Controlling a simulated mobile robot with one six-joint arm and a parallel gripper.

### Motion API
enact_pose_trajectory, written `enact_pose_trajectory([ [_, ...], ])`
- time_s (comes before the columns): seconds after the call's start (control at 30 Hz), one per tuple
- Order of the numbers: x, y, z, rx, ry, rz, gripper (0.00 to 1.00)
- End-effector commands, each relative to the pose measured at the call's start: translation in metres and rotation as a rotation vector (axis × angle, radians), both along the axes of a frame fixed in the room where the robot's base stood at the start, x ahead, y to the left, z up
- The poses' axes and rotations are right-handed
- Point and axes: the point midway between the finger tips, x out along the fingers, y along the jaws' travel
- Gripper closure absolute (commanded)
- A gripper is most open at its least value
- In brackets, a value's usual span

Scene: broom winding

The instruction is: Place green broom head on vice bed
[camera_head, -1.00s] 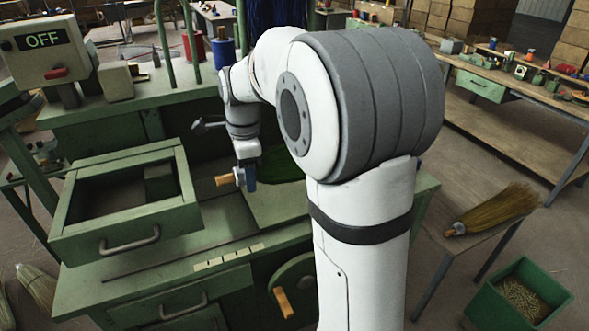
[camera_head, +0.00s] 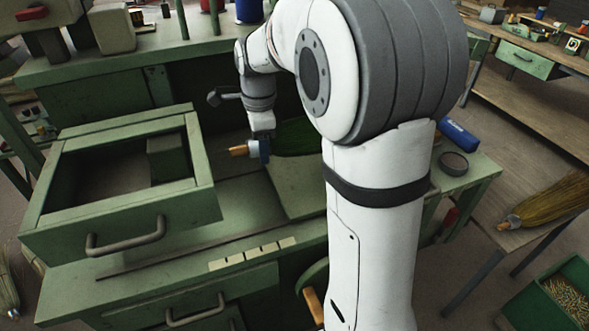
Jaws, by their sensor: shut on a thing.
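My gripper (camera_head: 261,150) is at the end of my white arm, over the green workbench, and is shut on the green broom head. The green broom head (camera_head: 296,138) has dark green bristles pointing right, partly hidden behind my arm. Its tan wooden stub (camera_head: 238,150) sticks out left of the blue fingers. The broom head lies roughly level over a flat green plate (camera_head: 293,186) on the bench, which looks like the vice bed. I cannot tell whether the broom head touches it.
An open green drawer-like box (camera_head: 205,208) stands close left of my gripper. A blue object (camera_head: 457,134) and a dark round tin (camera_head: 454,163) sit on the bench's right end. A straw broom (camera_head: 550,205) lies on a side table at right, above a green bin (camera_head: 535,314).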

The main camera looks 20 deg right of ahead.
Motion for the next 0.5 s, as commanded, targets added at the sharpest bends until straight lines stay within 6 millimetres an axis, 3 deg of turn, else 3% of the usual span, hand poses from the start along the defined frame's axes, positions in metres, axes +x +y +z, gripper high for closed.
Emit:
enact_pose_trajectory([
  [0.2,-0.001,0.000,-0.041,-0.001,0.004,-0.001,0.84],
  [0.5,-0.001,-0.001,-0.069,-0.001,0.003,-0.001,0.84],
])
